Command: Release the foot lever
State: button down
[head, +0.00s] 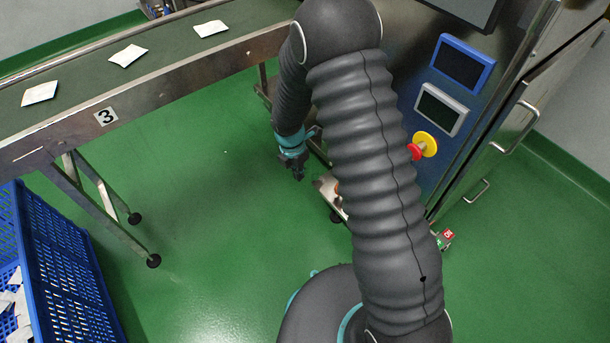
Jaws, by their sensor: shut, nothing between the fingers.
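My gripper (298,175) is shut and empty, pointing down low over the green floor, near the machine's lower left corner. Just right of it, a pale metal piece (327,187) with a bit of orange shows at the machine's foot, partly hidden by my arm. A small red tag (447,235) with a white mark is at the machine's lower right, beside a small metal and green part. I cannot tell which of these is the foot lever or what position it is in. I cannot tell whether my gripper touches the pale piece.
The steel machine (400,120) has a red and yellow stop button (424,145) and blue panels. A conveyor (150,70) marked 3 carries several white packets at the left. A blue crate (70,270) stands at the lower left. The floor (205,210) between is clear.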

aim_at(318, 178)
jog(key=w+d+f, duration=0.2)
jog(key=d+f, duration=0.1)
jog(key=f, duration=0.4)
jog(key=shift+w+d+f+b, duration=0.25)
jog(key=shift+w+b, duration=0.05)
jog(key=shift+b, duration=0.15)
